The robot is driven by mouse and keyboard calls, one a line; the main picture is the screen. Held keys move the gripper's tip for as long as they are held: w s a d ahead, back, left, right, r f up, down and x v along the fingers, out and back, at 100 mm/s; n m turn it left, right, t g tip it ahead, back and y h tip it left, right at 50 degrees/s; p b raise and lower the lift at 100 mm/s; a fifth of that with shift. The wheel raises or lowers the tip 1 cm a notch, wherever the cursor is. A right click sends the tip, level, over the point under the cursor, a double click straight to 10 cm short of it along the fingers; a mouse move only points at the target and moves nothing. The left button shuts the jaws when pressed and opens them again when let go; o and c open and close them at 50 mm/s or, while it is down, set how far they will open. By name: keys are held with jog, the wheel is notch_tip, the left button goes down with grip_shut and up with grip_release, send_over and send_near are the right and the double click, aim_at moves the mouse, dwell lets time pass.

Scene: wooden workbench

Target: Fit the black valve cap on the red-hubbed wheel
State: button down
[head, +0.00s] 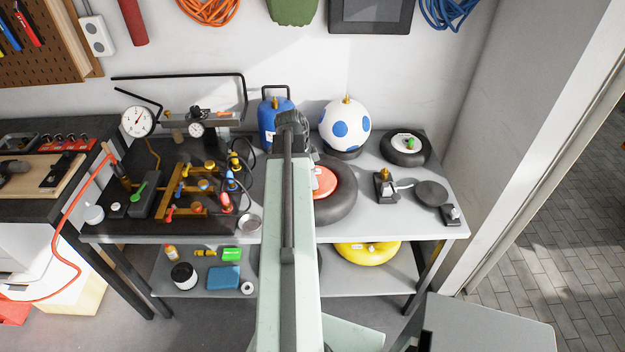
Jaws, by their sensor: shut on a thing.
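The red-hubbed wheel (345,198) lies flat on the grey bench top, just right of my arm. Its dark tyre and part of its red hub (325,181) show; my arm covers its left part. I cannot make out its valve. My arm runs up the middle of the head view to a dark joint near the back of the bench. My gripper's fingers are hidden behind the arm, so their hold does not show. I cannot see the black valve cap.
A blue canister (269,118) and a white ball with blue spots (346,126) stand behind the wheel. Another wheel (387,157) with a green cap lies at back right. A brass valve piece (384,186) stands to the right. A brass manifold (185,190) crowds the left.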

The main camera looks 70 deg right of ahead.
jog(key=shift+f, duration=0.15)
jog(key=c, duration=1.2)
grip_release()
jog(key=o, duration=0.5)
notch_tip(320, 180, up, 9)
jog(key=p, duration=0.9)
jog(key=shift+w, duration=0.1)
